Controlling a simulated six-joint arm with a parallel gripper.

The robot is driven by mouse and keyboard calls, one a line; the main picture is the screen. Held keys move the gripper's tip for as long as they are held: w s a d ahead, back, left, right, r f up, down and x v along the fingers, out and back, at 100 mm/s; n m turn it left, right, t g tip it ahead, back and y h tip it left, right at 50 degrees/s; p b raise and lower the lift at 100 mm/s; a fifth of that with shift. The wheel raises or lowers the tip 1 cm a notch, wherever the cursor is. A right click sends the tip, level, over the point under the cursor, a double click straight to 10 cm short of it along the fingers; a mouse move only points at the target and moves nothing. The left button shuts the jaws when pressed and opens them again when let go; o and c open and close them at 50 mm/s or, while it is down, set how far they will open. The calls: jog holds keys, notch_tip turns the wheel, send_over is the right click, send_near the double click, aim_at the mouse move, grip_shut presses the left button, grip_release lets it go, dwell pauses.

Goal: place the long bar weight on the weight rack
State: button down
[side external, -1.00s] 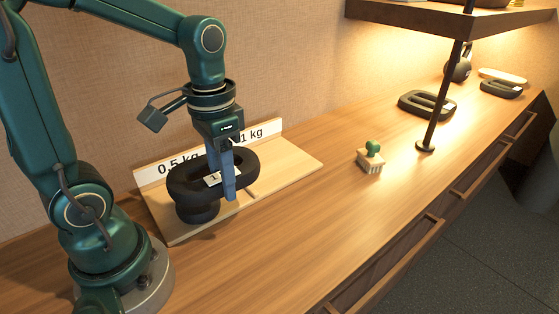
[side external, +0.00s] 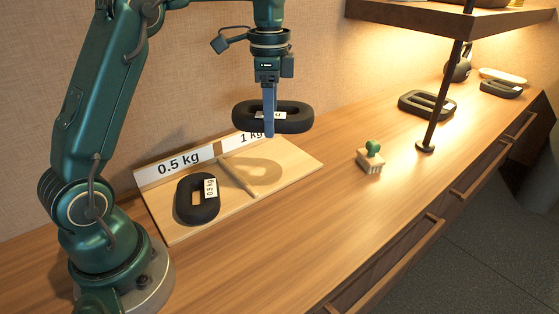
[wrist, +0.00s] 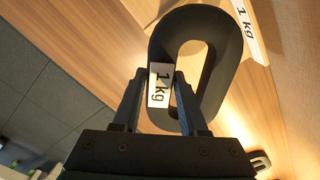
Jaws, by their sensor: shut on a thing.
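My gripper (side external: 269,130) is shut on a long black oval ring weight (side external: 298,116) and holds it in the air above the right part of the rack. In the wrist view, the weight (wrist: 215,30) sits between the fingers, and its white tag reads 1 kg. The rack is a pale wooden board (side external: 298,163) with a low back strip and a divider. Its left compartment is marked 0.5 kg and its right one 1 kg. The held weight partly hides the 1 kg sign, which also shows in the wrist view (wrist: 245,28). The right compartment is empty, with a shadow on it.
A black oval weight (side external: 183,205) tagged 0.5 kg lies in the left compartment. A green-handled brush (side external: 370,160) stands right of the rack. A shelf post (side external: 437,110), more black weights (side external: 427,104) and a kettlebell (side external: 459,66) are farther right. The front counter is clear.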

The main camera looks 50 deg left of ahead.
aim_at(276, 175)
jog(key=shift+w+a+f, duration=0.5)
jog(key=shift+w+f, duration=0.1)
jog(key=shift+f, duration=1.7)
jog(key=shift+w+a+f, duration=0.55)
jog(key=shift+w+f, duration=0.05)
jog(key=shift+f, duration=1.75)
jog(key=shift+w+a+f, duration=0.5)
jog(key=shift+w+f, duration=0.1)
jog(key=shift+f, duration=1.7)
jog(key=shift+f, duration=0.15)
jog(key=shift+c, duration=2.2)
grip_release()
